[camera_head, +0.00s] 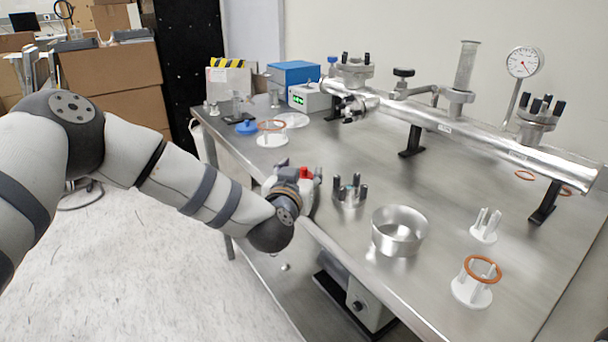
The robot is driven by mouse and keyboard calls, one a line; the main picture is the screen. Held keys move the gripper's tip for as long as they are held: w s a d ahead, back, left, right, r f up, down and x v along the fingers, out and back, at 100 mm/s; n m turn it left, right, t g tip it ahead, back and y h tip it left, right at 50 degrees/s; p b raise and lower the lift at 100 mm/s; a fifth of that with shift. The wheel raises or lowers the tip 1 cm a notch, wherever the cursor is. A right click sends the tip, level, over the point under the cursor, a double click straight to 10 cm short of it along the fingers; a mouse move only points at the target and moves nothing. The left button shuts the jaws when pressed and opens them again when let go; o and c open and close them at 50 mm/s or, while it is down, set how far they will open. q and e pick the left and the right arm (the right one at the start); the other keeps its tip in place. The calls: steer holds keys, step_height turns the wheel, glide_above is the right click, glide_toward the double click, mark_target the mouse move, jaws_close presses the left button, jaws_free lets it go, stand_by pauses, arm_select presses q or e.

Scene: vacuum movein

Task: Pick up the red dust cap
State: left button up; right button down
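A small red thing, which looks like the red dust cap (304,172), shows at the front edge of the steel table (415,185), just past my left wrist. My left gripper (302,187) is right at it, low over the table edge. The wrist hides most of the fingers, so I cannot tell whether they are open or shut, or whether they touch the cap. My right gripper is not in view.
A flange with dark-topped studs (350,192) stands just right of the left gripper, then a steel bowl (398,240). White ring stands (470,293) are at the front right. A long steel pipe (470,125) spans the back. A blue cap (246,127) lies far left.

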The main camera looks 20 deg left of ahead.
arm_select(q)
steer(key=c, duration=0.6)
steer(key=shift+o, duration=0.2)
